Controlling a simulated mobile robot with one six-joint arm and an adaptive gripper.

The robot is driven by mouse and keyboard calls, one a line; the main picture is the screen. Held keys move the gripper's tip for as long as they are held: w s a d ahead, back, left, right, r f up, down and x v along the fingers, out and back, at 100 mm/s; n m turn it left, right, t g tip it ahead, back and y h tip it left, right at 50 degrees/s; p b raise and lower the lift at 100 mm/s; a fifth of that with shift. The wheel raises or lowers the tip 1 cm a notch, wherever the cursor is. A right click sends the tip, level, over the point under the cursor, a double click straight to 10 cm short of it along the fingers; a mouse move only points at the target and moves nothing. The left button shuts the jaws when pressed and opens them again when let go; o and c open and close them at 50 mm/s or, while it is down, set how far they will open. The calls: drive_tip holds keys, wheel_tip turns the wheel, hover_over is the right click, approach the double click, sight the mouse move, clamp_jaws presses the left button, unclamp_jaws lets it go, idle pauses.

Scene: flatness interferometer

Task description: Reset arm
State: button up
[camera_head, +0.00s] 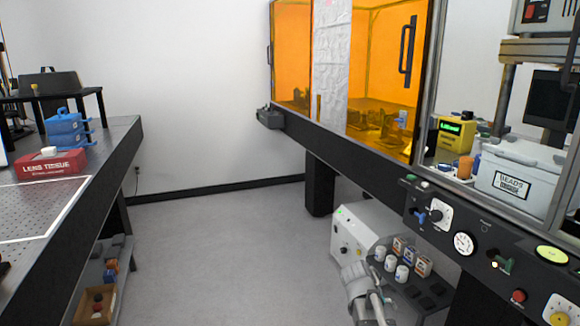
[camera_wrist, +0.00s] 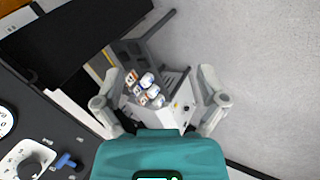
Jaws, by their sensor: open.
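My gripper (camera_wrist: 158,76) is open in the wrist view, with its two grey fingers spread wide to left and right. Nothing shows held between them. Beyond the fingers and apart from them is a low dark rack with several small white jars and boxes (camera_wrist: 146,88), beside a white control box (camera_wrist: 178,96). In the head view, a grey part of my arm (camera_head: 362,292) shows at the bottom, in front of the same white box (camera_head: 355,236) and jars (camera_head: 401,274). The fingertips cannot be made out in the head view.
A dark bench with a control panel (camera_head: 463,243) runs along the right, under an orange-windowed enclosure (camera_head: 385,60).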

drive_tip(key=s+a+f+g+y, duration=0.1)
drive_tip(key=s+a+f+y, duration=0.1)
drive_tip(key=s+a+y, duration=0.65)
wheel_tip(320, 180, up, 28)
drive_tip(key=s+a+h+p, duration=0.1)
drive_tip(key=s+h+p, duration=0.1)
drive_tip(key=p, duration=2.7)
drive_tip(key=shift+s, duration=0.15)
drive_tip(key=shift+a+r+h, duration=0.1)
drive_tip(key=shift+h, duration=0.15)
